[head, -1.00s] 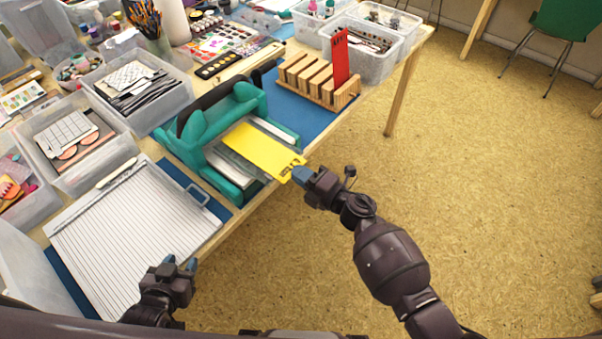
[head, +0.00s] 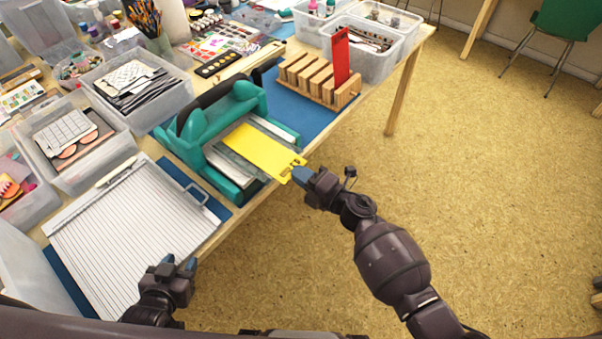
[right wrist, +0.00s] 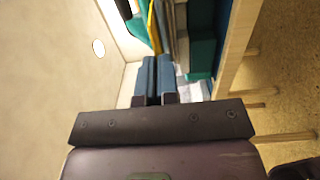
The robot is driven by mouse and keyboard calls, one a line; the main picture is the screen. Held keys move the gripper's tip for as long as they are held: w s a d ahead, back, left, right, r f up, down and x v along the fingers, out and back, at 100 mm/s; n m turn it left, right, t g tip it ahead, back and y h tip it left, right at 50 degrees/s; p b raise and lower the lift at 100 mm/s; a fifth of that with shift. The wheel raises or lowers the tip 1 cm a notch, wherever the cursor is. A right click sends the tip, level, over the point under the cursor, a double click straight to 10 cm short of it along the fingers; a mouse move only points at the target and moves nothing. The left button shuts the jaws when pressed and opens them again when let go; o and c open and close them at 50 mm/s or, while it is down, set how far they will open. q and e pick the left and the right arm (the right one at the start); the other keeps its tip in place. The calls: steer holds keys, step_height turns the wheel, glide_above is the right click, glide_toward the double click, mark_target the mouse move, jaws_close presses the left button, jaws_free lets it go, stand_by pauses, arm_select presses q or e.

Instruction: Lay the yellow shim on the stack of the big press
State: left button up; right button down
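The yellow shim (head: 255,152) is a flat plate with notches at its near right end. It reaches into the teal big press (head: 192,125), over the grey stack (head: 235,170) on its bed; I cannot tell if it touches the stack. My right gripper (head: 301,175) is at the shim's near right end, its blue fingers close together on that edge. In the right wrist view the shim (right wrist: 153,25) shows as a thin yellow strip running down to the fingertips (right wrist: 157,62). My left gripper (head: 179,262) is open and empty by the table's front edge.
A wooden rack (head: 312,80) holding a red plate (head: 340,57) stands beyond the press on a blue mat. A white grooved board (head: 130,230) lies to the left. Clear bins (head: 142,105) crowd the back left. Open floor lies to the right.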

arm_select(q)
steer(key=shift+f, duration=0.25)
arm_select(e)
steer(key=shift+f, duration=0.25)
steer(key=c, duration=1.3)
jaws_free()
steer(key=shift+d, duration=0.1)
arm_select(q)
steer(key=shift+r+p, duration=0.2)
steer(key=shift+p, duration=0.35)
arm_select(e)
steer(key=v, duration=0.5)
